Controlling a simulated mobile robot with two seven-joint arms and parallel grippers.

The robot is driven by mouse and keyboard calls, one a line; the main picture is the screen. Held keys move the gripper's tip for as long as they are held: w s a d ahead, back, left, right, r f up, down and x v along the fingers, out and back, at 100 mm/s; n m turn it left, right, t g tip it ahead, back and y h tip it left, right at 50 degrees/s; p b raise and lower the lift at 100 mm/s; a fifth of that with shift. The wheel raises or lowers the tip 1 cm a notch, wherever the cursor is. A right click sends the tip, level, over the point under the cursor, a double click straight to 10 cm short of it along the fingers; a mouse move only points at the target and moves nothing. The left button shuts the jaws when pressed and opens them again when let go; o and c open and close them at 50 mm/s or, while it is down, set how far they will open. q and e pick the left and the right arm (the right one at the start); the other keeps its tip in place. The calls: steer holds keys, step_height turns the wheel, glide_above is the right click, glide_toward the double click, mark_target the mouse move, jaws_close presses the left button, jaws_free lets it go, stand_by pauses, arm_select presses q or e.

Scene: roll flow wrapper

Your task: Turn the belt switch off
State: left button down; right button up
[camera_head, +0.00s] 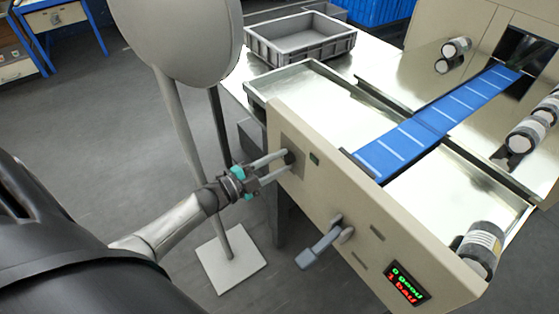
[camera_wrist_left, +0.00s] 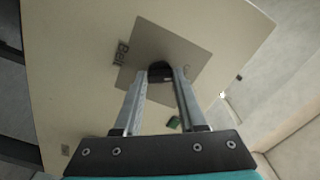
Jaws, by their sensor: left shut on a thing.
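The belt switch (camera_wrist_left: 160,70) is a dark knob on a grey square plate (camera_wrist_left: 185,50), with the label "Belt" beside it in the left wrist view. In the head view the plate (camera_head: 293,145) sits on the upper left part of the beige machine panel (camera_head: 330,195). My left gripper (camera_wrist_left: 162,78) has its two fingers on either side of the knob and is shut on it. In the head view the left gripper (camera_head: 283,160) reaches the panel from the left, and its fingertips partly hide the knob. My right gripper is not in view.
A grey lever (camera_head: 320,247) sticks out lower on the panel, near a display (camera_head: 407,285) reading "0 Good" and "1 Bad". A blue belt (camera_head: 430,122) runs behind the panel. A grey crate (camera_head: 300,38) stands behind. A round panel on a stand (camera_head: 185,35) is close to my left arm.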

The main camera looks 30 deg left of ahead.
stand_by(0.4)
arm_select(q)
steer(key=shift+c, duration=2.4)
jaws_free()
steer(key=p+v, duration=0.2)
steer(key=v, duration=1.3)
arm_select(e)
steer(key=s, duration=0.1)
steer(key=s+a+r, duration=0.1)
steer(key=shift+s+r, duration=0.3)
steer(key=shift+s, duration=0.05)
arm_select(q)
steer(key=shift+s, duration=0.1)
